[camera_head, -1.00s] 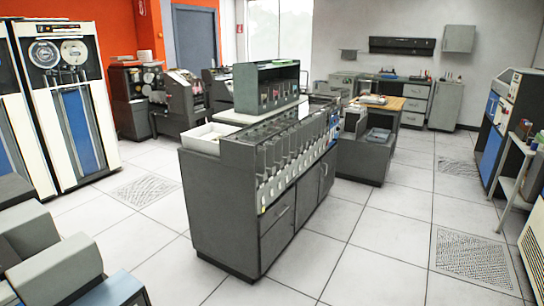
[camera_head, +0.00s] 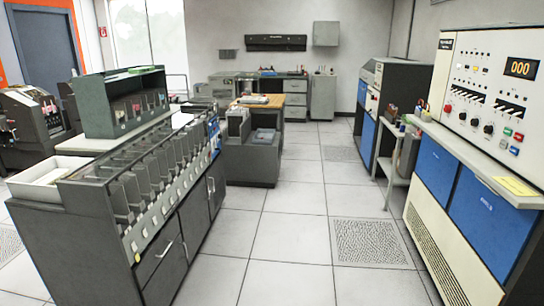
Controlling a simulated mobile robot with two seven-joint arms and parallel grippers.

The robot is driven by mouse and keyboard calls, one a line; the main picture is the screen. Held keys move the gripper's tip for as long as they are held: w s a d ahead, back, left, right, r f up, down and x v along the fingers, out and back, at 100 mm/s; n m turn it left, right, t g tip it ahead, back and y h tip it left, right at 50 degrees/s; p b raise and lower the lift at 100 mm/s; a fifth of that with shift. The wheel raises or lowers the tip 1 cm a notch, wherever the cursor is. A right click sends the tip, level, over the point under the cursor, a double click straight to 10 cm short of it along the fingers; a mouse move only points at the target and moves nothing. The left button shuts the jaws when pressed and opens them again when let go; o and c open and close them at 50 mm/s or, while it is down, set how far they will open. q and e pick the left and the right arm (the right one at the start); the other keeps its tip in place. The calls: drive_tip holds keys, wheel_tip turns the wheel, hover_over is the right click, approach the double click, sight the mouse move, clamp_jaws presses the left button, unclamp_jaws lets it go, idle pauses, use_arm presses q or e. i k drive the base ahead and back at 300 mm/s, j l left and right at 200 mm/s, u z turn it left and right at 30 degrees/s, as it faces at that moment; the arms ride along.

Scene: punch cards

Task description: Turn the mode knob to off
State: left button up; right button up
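Neither of my grippers is in view.
A dark card sorter (camera_head: 75,235) with a white tray (camera_head: 48,178) fills the left front. The console's ledge (camera_head: 480,170) juts out over blue doors. A small side table (camera_head: 392,150) stands beyond the console. White floor tiles (camera_head: 290,237) lie clear between sorter and console.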

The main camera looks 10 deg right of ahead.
sight(448, 108)
drive_tip(key=i+z, duration=0.45)
drive_tip(key=i, duration=0.9)
drive_tip(key=i+z, duration=0.25)
drive_tip(key=i, duration=0.15)
drive_tip(key=i+j+z, duration=0.2)
drive_tip(key=i, duration=0.15)
drive_tip(key=i+j+z, duration=0.25)
drive_tip(key=i, duration=0.15)
drive_tip(key=i+j+z, duration=0.35)
drive_tip(key=i+z, duration=0.15)
drive_tip(key=i+j+z, duration=0.5)
drive_tip(key=k+j, duration=0.05)
drive_tip(key=k, duration=0.05)
